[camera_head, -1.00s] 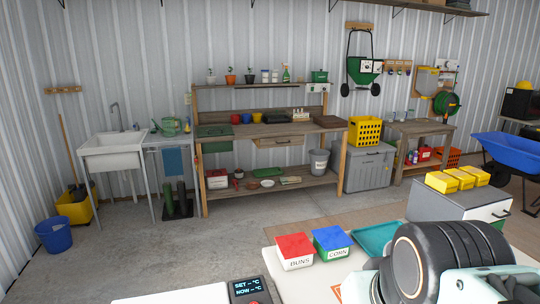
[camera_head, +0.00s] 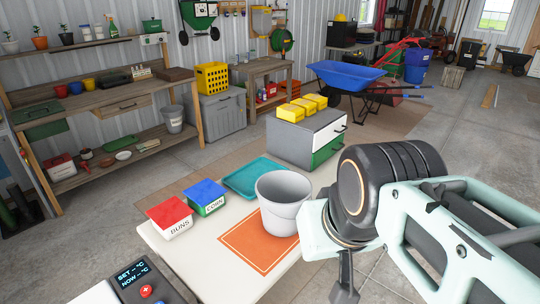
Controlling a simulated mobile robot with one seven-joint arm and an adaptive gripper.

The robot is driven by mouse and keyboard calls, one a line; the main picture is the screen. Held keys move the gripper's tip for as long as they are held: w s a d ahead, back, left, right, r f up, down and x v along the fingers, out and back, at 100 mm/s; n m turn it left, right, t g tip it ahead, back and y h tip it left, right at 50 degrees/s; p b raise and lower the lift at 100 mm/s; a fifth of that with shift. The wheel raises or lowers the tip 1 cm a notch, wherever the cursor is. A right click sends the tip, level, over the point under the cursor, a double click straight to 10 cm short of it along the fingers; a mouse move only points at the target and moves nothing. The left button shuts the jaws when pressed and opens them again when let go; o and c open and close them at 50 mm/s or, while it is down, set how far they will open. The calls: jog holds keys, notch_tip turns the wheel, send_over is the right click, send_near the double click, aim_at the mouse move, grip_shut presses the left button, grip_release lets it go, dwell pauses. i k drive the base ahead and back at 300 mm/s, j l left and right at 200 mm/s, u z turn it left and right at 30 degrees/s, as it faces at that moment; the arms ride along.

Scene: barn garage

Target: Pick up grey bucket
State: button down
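A grey bucket (camera_head: 283,208) stands upright on an orange mat (camera_head: 247,243) on the white table near me, its open top facing up. A second, smaller-looking grey bucket (camera_head: 173,119) stands on the lower shelf of the wooden workbench at the left. My gripper (camera_head: 345,290) shows only as a dark part below my arm, at the bottom of the picture. It is right of the near bucket and appears apart from it. The fingertips are cut off or hidden, so I cannot tell their opening.
A red-lidded BUNS box (camera_head: 169,218), a blue-lidded CORN box (camera_head: 205,197) and a teal tray (camera_head: 254,178) share the white table (camera_head: 205,260). A grey cabinet (camera_head: 300,136) with yellow boxes stands behind. A blue wheelbarrow (camera_head: 345,76) is farther back; open floor lies right.

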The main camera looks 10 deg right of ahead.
aim_at(281, 194)
jog(key=z, duration=0.15)
jog(key=i+l+u, duration=0.1)
jog(key=i+l, duration=0.2)
jog(key=l, duration=0.15)
jog(key=i+l+u, duration=0.15)
jog(key=i+l, duration=0.15)
jog(key=l, duration=0.15)
jog(key=i+l, duration=0.1)
jog(key=l, duration=0.35)
jog(key=k+l, duration=0.15)
jog(key=i+j+u, duration=0.1)
jog(key=i+j, duration=0.1)
jog(key=i, duration=0.05)
